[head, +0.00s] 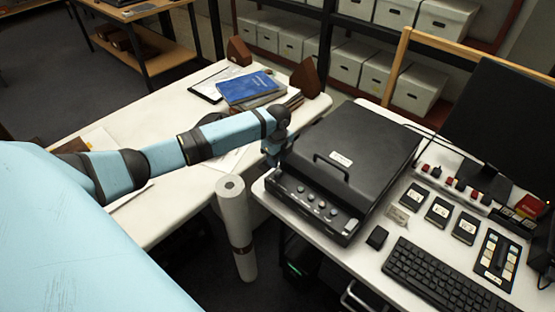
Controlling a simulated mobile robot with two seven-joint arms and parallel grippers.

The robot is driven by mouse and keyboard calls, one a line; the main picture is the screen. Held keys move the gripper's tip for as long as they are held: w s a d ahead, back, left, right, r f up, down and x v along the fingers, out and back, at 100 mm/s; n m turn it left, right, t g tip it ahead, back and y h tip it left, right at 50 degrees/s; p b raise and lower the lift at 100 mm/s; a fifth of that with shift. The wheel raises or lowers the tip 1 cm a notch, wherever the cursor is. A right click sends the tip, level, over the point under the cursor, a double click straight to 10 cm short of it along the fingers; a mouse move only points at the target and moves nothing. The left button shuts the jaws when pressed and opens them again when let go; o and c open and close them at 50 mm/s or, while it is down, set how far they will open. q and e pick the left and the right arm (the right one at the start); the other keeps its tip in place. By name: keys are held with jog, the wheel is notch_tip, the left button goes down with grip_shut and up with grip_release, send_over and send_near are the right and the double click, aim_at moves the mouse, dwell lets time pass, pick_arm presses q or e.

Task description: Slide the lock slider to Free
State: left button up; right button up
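A black flatbed scanner (358,140) with a closed lid and a lid handle stands on the white desk on the right. Its front panel carries a row of round buttons (310,204). I cannot make out a lock slider or a Free mark; the panel's left end is partly hidden by my gripper. My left gripper (273,168) points down at the scanner's left front corner, close to the panel. I cannot tell whether it touches, or whether its fingers are open or shut. My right gripper is out of view.
A black keyboard (437,279), a small black box (377,237) and a monitor (500,125) are on the scanner's desk. A white paper roll (236,225) stands upright in the gap between the desks. A blue book (248,88) lies on the left table.

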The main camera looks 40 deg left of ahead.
aim_at(277, 171)
pick_arm(q)
notch_tip(277, 171, up, 8)
jog(key=shift+r, duration=0.15)
dwell(0.6)
